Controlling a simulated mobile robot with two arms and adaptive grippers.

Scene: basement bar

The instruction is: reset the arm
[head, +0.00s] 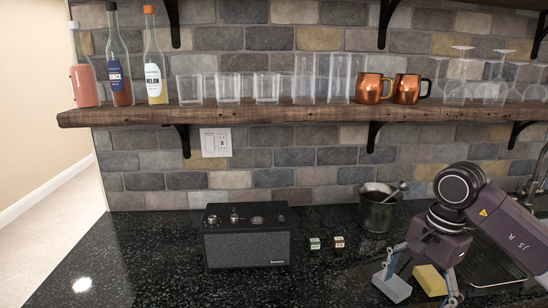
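My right arm comes in from the right, and its gripper (422,288) points down over the counter at the lower right. Its two fingers are spread apart, so it looks open. A yellow block (431,280), perhaps a sponge, shows between the fingers. A gap shows on its left side, and I cannot tell whether the right finger touches it. My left gripper and arm are not in view.
A metal bucket (377,207) is behind the gripper. A sink is at right. The wooden shelf (300,112) above holds bottles, glasses and copper mugs. The left counter is clear.

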